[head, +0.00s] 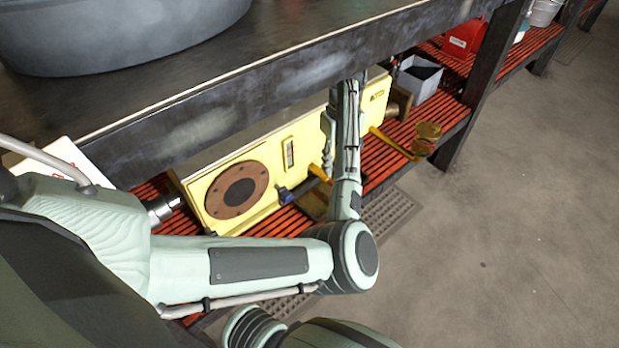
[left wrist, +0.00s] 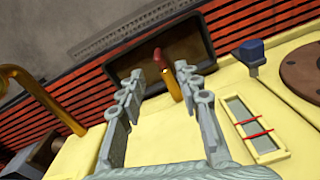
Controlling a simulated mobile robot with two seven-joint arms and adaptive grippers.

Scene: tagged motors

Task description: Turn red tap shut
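The red tap shows in the left wrist view as a short yellow-orange stem with a red tip (left wrist: 158,60), standing out from a yellow housing (left wrist: 160,150). In the head view the tap (head: 318,173) is small, beside my left forearm. My left gripper (left wrist: 160,80) is open. In the head view my forearm partly covers the housing (head: 215,218). My right gripper is not in view.
A blue tap (head: 287,195) sits beside the red one, near a brown round flange (head: 237,190). A yellow bar (head: 395,145) projects on the other side. The workbench edge (head: 270,90) overhangs the red slatted shelf (head: 455,120). Open floor (head: 510,220) lies to the right.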

